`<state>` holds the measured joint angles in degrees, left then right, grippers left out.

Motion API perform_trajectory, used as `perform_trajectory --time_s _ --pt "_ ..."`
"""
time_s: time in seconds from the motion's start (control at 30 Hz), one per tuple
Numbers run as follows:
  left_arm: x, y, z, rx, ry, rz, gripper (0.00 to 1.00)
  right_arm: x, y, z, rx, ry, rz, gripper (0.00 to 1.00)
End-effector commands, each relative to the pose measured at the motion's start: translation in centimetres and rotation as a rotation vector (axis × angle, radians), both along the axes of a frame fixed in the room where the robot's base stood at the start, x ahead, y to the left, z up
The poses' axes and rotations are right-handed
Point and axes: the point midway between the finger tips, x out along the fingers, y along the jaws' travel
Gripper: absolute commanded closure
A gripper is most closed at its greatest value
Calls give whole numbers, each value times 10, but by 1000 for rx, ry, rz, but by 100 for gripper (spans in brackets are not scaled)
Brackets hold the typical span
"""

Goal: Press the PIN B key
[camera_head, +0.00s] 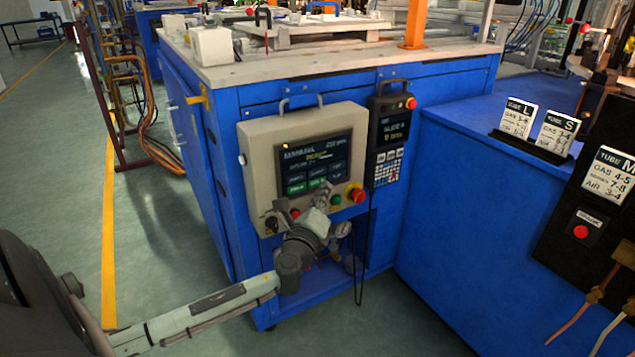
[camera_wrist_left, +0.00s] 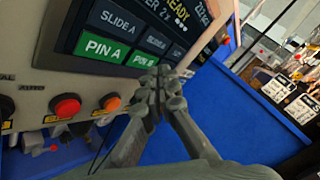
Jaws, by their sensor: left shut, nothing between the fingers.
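The control panel (camera_head: 258,163) is a beige box with a dark screen on the front of the blue cabinet. The PIN B key (camera_wrist_left: 144,60) is a green field at the screen's lower edge, beside the green PIN A key (camera_wrist_left: 103,48). My left gripper (camera_wrist_left: 163,88) is shut and empty, its fingertips just below PIN B in the left wrist view, partly over the screen's lower border. Whether they touch the panel I cannot tell. In the head view my left gripper (camera_head: 321,192) covers the panel's lower middle. My right gripper is out of view.
A red button (camera_wrist_left: 67,106) and an orange button (camera_wrist_left: 110,102) sit under the screen. A red emergency stop (camera_head: 356,194) is at the panel's lower right. A handheld pendant (camera_head: 389,140) hangs to the right. Tube signs (camera_head: 516,118) stand on the blue bench.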

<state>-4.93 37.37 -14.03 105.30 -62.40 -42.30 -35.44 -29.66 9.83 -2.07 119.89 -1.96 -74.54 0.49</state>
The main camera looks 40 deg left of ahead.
Motion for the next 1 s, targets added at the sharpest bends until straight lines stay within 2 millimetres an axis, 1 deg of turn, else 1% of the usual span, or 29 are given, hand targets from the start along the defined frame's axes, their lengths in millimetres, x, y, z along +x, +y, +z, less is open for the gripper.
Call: perform_trajectory --time_s 0.23,0.5,1.0 --pt "0 1 0 0 0 0 100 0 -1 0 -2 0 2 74" --pt "3 8 0 0 0 1 100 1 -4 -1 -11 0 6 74" --pt "4 9 0 0 0 0 100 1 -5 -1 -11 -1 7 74"
